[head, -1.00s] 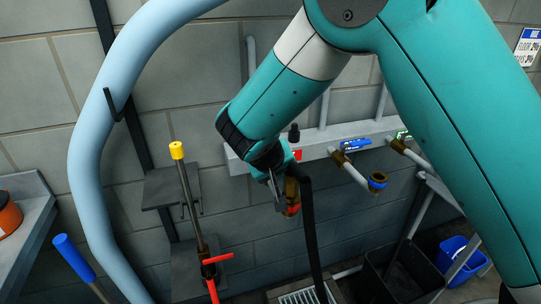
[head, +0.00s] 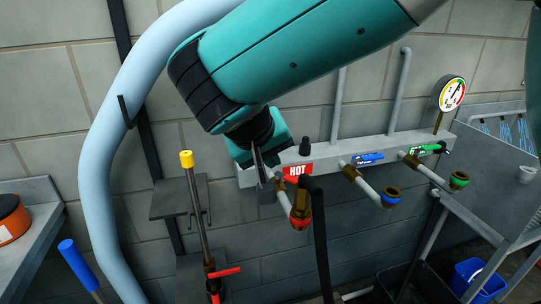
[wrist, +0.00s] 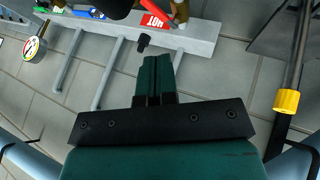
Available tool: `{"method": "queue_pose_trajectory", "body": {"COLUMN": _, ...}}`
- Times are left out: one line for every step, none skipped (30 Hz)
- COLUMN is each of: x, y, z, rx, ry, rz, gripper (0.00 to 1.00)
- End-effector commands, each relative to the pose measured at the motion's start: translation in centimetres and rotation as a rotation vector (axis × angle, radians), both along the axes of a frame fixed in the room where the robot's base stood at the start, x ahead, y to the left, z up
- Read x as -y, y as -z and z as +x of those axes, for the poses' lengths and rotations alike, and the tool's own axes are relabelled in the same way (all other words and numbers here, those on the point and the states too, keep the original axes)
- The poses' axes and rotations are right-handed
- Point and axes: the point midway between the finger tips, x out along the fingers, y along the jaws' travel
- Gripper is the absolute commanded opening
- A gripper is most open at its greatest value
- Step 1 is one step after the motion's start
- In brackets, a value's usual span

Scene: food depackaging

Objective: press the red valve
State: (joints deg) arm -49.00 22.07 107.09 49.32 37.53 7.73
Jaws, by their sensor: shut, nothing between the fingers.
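The hot outlet shows in the head view with a brass body and a red ring (head: 300,222), below a red HOT label (head: 298,170). A red handle-like piece (wrist: 172,10) shows beside the pipe at the top edge of the wrist view; I take it for the red valve. My gripper (head: 261,178) is shut and empty, just left of the HOT label and close to the grey rail. In the wrist view its closed fingers (wrist: 157,60) point toward the rail; I cannot tell whether they touch anything.
The grey rail (head: 330,157) also carries a blue valve (head: 368,158) and a green valve (head: 428,149). A black knob (head: 305,146) stands up from it. A yellow-tipped lance (head: 194,190) stands at left, near a pale blue pipe (head: 92,165).

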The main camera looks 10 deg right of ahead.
Motion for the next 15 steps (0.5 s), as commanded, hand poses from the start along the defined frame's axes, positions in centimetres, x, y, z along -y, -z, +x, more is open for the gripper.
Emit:
{"method": "queue_pose_trajectory", "body": {"x": 0.0, "y": 0.0, "z": 0.0, "rx": 0.0, "ry": 0.0, "rz": 0.0, "gripper": 0.0}}
{"method": "queue_pose_trajectory", "body": {"x": 0.0, "y": 0.0, "z": 0.0, "rx": 0.0, "ry": 0.0, "rz": 0.0, "gripper": 0.0}}
{"method": "queue_pose_trajectory", "body": {"x": 0.0, "y": 0.0, "z": 0.0, "rx": 0.0, "ry": 0.0, "rz": 0.0, "gripper": 0.0}}
{"method": "queue_pose_trajectory", "body": {"x": 0.0, "y": 0.0, "z": 0.0, "rx": 0.0, "ry": 0.001, "rz": 0.0, "gripper": 0.0}}
{"method": "queue_pose_trajectory", "body": {"x": 0.0, "y": 0.1, "z": 0.1, "rx": 0.0, "ry": 0.005, "rz": 0.004, "gripper": 0.0}}
{"method": "queue_pose_trajectory", "body": {"x": 0.0, "y": 0.2, "z": 0.1, "rx": 0.002, "ry": 0.017, "rz": 0.012, "gripper": 0.0}}
{"method": "queue_pose_trajectory", "body": {"x": 0.1, "y": 0.3, "z": 0.2, "rx": 0.003, "ry": 0.035, "rz": 0.023, "gripper": 0.0}}
{"method": "queue_pose_trajectory", "body": {"x": 0.1, "y": 0.4, "z": 0.3, "rx": 0.006, "ry": 0.059, "rz": 0.04, "gripper": 0.0}}
{"method": "queue_pose_trajectory", "body": {"x": 0.2, "y": 0.7, "z": 0.5, "rx": 0.011, "ry": 0.104, "rz": 0.067, "gripper": 0.0}}
{"method": "queue_pose_trajectory", "body": {"x": 0.2, "y": 0.9, "z": 0.7, "rx": 0.016, "ry": 0.145, "rz": 0.093, "gripper": 0.0}}
{"method": "queue_pose_trajectory", "body": {"x": 0.3, "y": 1.2, "z": 0.9, "rx": 0.02, "ry": 0.192, "rz": 0.122, "gripper": 0.0}}
{"method": "queue_pose_trajectory", "body": {"x": 0.4, "y": 1.5, "z": 1.2, "rx": 0.029, "ry": 0.264, "rz": 0.164, "gripper": 0.0}}
{"method": "queue_pose_trajectory", "body": {"x": 0.5, "y": 1.8, "z": 1.5, "rx": 0.034, "ry": 0.32, "rz": 0.196, "gripper": 0.0}}
{"method": "queue_pose_trajectory", "body": {"x": 0.5, "y": 2.0, "z": 1.7, "rx": 0.042, "ry": 0.377, "rz": 0.227, "gripper": 0.0}}
{"method": "queue_pose_trajectory", "body": {"x": 0.6, "y": 2.3, "z": 2.0, "rx": 0.049, "ry": 0.454, "rz": 0.268, "gripper": 0.0}}
